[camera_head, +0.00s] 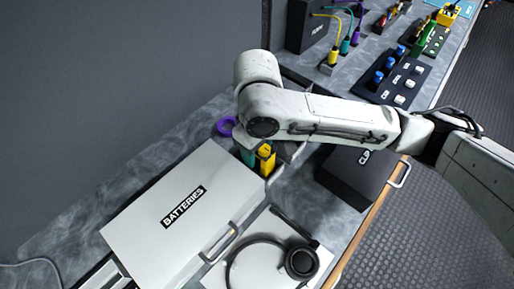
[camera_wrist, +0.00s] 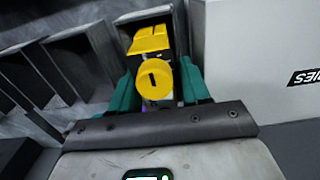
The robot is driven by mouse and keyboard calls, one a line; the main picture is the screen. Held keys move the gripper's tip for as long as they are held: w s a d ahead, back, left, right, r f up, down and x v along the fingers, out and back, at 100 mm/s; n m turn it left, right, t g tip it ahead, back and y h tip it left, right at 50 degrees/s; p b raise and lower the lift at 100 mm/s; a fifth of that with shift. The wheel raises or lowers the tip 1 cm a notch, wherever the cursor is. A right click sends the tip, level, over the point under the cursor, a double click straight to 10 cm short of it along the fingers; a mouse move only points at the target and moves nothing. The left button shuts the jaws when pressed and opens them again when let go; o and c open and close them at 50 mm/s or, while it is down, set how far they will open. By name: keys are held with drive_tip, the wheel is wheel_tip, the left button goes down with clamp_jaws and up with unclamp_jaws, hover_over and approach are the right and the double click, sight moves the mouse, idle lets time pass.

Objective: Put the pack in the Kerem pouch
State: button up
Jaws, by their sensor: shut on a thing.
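My gripper (camera_wrist: 158,82) points down with its teal fingers on either side of a yellow pack (camera_wrist: 150,40) and is shut on it. The pack has a round yellow end with a dark slot facing the wrist camera. In the head view the yellow pack (camera_head: 266,158) shows beside the white lidded box, partly hidden by my arm. A grey open-topped holder (camera_wrist: 181,22) surrounds the pack's far end; I cannot tell whether the pack is still inside it. No Kerem label is readable, so I cannot tell which holder is that pouch.
A white box marked BATTERIES (camera_head: 182,207) stands close beside the gripper. Several grey open compartments (camera_wrist: 82,62) line the wrist view's left. A headset (camera_head: 300,262) lies in front, and a black CLPA-like labelled case (camera_head: 350,180) stands right. Coloured plugs and a knob panel (camera_head: 393,80) are behind.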

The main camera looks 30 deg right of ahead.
drive_tip(key=shift+f, duration=0.1)
drive_tip(key=o, duration=0.9)
wheel_tip(320, 180, up, 12)
drive_tip(key=shift+r+p, duration=0.15)
drive_tip(key=shift+p, duration=0.25)
